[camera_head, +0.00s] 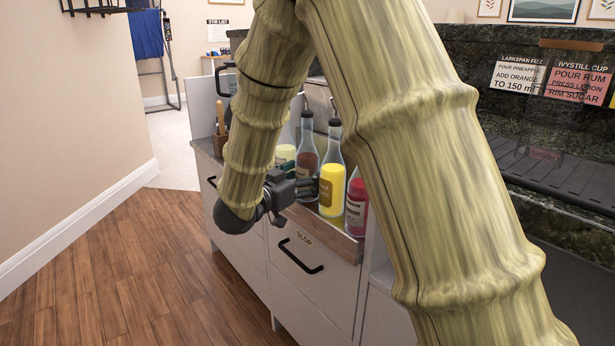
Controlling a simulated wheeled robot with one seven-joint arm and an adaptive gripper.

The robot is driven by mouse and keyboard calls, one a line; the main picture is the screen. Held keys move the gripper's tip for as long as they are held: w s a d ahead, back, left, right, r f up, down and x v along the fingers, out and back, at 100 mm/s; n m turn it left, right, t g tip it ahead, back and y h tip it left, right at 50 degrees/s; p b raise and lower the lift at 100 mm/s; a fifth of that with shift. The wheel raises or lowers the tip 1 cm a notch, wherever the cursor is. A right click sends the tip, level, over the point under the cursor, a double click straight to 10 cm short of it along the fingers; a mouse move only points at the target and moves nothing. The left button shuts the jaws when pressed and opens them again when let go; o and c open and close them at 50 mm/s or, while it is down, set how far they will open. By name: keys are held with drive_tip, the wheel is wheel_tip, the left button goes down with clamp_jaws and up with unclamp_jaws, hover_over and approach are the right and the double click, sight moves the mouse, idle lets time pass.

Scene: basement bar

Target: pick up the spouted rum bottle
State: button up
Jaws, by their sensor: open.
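Several bottles stand in a row in a trough along the front of the counter. One has dark reddish-brown contents and a black spout (307,150); its label is too small to read, so I cannot tell for sure that it is the rum. To its right stands a bottle with yellow contents and a dark spout top (331,185). My gripper (314,188) is open, its dark fingers pointing right, in front of the lower part of the dark bottle and beside the yellow one. I cannot tell whether it touches either. The fingers hide part of the dark bottle.
A red bottle (356,205) stands at the trough's right end, and a pale greenish bottle (285,152) at the left. The trough's front board (335,237) runs below them. My arm hides the middle of the counter. Wooden floor (130,275) is clear at left.

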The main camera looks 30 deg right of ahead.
sight(304, 138)
drive_tip(key=shift+w+d, duration=0.2)
drive_tip(key=shift+d, duration=0.35)
drive_tip(key=shift+c, duration=0.3)
drive_tip(key=c, duration=1.4)
drive_tip(key=shift+r, duration=0.15)
drive_tip(key=shift+c, duration=0.2)
wheel_tip(304, 138, up, 10)
drive_tip(key=p, duration=0.5)
